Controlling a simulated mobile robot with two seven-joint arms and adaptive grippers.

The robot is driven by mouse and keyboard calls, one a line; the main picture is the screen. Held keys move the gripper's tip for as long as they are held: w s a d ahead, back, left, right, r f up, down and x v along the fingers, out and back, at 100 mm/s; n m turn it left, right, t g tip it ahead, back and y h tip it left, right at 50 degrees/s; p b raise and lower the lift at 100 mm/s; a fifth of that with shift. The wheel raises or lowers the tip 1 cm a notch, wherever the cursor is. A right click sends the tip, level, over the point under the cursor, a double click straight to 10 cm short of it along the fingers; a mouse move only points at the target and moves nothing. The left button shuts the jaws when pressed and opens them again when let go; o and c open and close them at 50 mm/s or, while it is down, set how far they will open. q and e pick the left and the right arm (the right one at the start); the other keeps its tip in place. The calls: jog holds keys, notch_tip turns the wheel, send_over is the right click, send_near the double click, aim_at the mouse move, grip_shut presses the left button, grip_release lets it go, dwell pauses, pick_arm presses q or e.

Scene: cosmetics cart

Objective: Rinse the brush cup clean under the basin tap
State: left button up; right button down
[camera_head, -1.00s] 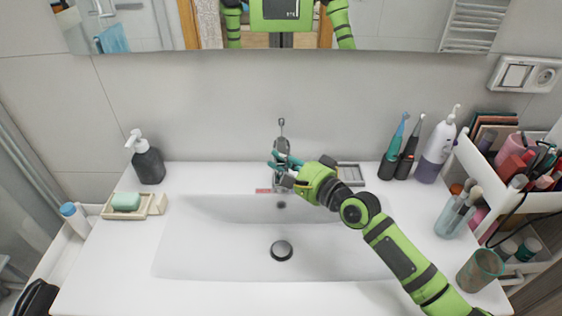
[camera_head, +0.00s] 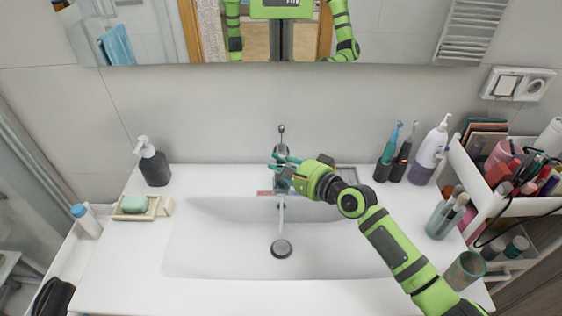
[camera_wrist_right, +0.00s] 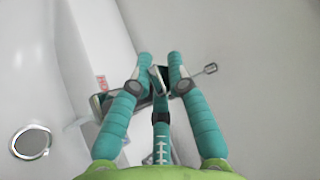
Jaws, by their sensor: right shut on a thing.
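The basin tap (camera_head: 282,148) stands at the back of the white basin. A thin stream of water (camera_head: 281,215) falls from it toward the drain. My right gripper (camera_head: 279,166) is at the tap, its teal fingers shut on it; the exact grip point is partly hidden. In the right wrist view the gripper (camera_wrist_right: 159,75) has its fingers around the tap's metal parts (camera_wrist_right: 210,69). A murky, stained, see-through cup (camera_head: 465,270), apparently the brush cup, stands at the counter's front right. Another clear cup with brushes (camera_head: 443,219) stands behind it. My left gripper is out of view.
A soap dish (camera_head: 152,212) with green soap and a dark pump bottle (camera_head: 152,164) are at left. Toothbrushes (camera_head: 390,147) and a white-purple pump bottle (camera_head: 430,152) stand at back right beside a crowded cosmetics cart (camera_head: 480,190). The basin floor around the drain (camera_head: 281,249) is clear.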

jog(key=c, duration=1.2)
grip_release()
jog(key=shift+o, duration=0.2)
jog(key=v, duration=1.2)
jog(key=shift+r, duration=0.1)
